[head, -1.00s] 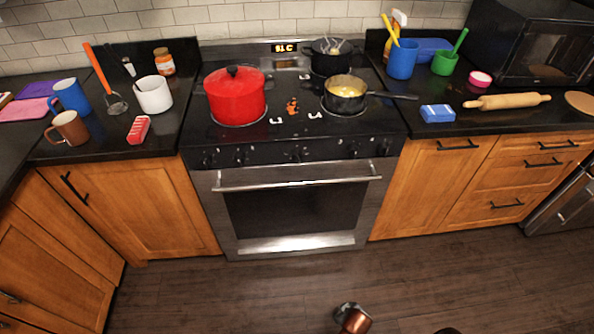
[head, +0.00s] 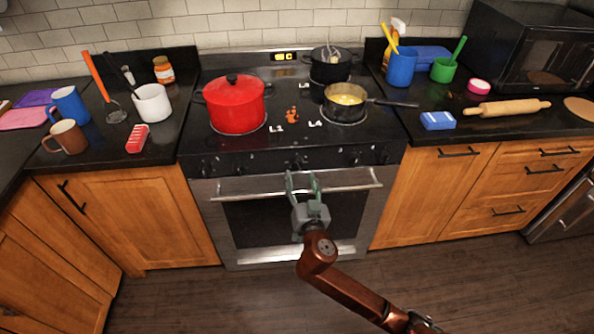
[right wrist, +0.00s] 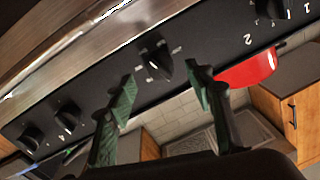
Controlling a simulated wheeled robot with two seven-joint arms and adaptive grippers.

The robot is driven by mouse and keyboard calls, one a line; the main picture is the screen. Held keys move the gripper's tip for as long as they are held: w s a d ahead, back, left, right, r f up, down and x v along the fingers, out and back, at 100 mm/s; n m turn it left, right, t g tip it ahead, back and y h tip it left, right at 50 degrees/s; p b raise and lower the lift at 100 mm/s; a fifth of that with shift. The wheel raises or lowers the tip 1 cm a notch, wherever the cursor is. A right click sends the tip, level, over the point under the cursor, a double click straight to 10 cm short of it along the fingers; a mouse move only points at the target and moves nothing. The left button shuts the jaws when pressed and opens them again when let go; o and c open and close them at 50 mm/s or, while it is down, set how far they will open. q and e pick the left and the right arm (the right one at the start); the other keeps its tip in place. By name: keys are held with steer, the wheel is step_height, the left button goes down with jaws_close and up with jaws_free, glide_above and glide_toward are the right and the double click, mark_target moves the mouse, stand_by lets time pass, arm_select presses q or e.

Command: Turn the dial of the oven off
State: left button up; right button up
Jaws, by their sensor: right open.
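The oven (head: 292,215) stands in the middle of the head view, with a black front panel carrying a row of dials. My right gripper (head: 303,175) is open in front of the oven handle, its green fingertips just below the middle dial (head: 296,156). In the right wrist view a black dial (right wrist: 155,62) with white marks lies between the two open green fingers (right wrist: 160,76), a little beyond their tips. I see no contact with it. I cannot read its exact setting. My left gripper is out of view.
The oven handle (head: 240,193) runs across the door behind my right gripper. More dials (right wrist: 68,119) sit along the panel. A red pot (head: 236,105) and a pan of yellow food (head: 345,108) stand on the stove. The floor in front is clear.

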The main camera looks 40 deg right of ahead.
mark_target(298, 169)
steer(key=x, duration=0.3)
steer(key=shift+w+d+f+b, duration=0.15)
steer(key=shift+w+d+b, duration=0.05)
steer(key=shift+w+b, duration=0.2)
steer(key=shift+w+d, duration=0.2)
steer(key=shift+w, duration=0.1)
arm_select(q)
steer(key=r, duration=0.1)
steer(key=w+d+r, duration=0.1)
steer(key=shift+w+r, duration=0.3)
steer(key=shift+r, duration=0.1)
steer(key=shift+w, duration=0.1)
arm_select(e)
steer(key=c, duration=1.2)
